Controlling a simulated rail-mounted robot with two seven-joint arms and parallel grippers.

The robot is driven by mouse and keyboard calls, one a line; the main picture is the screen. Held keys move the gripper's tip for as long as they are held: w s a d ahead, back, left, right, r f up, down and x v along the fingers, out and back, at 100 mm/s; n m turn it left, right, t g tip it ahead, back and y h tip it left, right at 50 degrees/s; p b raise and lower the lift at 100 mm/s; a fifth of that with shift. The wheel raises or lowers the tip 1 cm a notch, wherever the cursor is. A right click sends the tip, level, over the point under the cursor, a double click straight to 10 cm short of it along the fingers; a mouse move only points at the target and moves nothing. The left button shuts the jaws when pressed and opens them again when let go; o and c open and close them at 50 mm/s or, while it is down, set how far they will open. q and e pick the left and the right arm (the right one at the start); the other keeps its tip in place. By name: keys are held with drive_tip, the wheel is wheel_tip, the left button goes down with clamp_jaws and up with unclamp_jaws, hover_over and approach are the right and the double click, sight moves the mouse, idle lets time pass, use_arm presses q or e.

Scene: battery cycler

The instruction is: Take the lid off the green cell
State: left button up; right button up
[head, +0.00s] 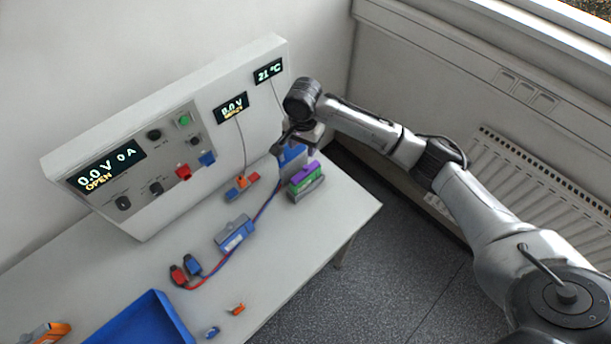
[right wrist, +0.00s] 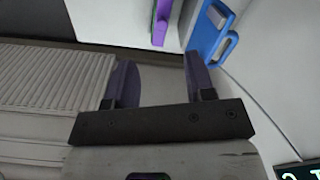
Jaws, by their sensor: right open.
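The green cell (head: 303,186) stands near the table's right end in a grey holder. A purple piece (head: 306,174), which looks like its lid, lies along its top. In the right wrist view the purple piece (right wrist: 162,22) shows at the top edge, beyond the fingertips. My right gripper (head: 295,139) is above and behind the cell, over a blue container. In the right wrist view its two fingers (right wrist: 160,75) are apart with nothing between them. My left gripper is in neither view.
The blue container (head: 292,157) stands right behind the cell; its handle (right wrist: 227,48) shows in the wrist view. The cycler panel (head: 170,140) rises at the back. A grey-blue pack with leads (head: 235,233) and a blue tray (head: 145,320) lie toward the front left.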

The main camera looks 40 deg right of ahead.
sight(306, 166)
drive_tip(key=shift+m, duration=0.5)
drive_tip(key=f, duration=0.4)
drive_tip(key=d+f, duration=0.1)
drive_tip(key=f, duration=0.8)
drive_tip(key=shift+w+d, duration=0.35)
drive_tip(key=shift+r, duration=0.1)
clamp_jaws()
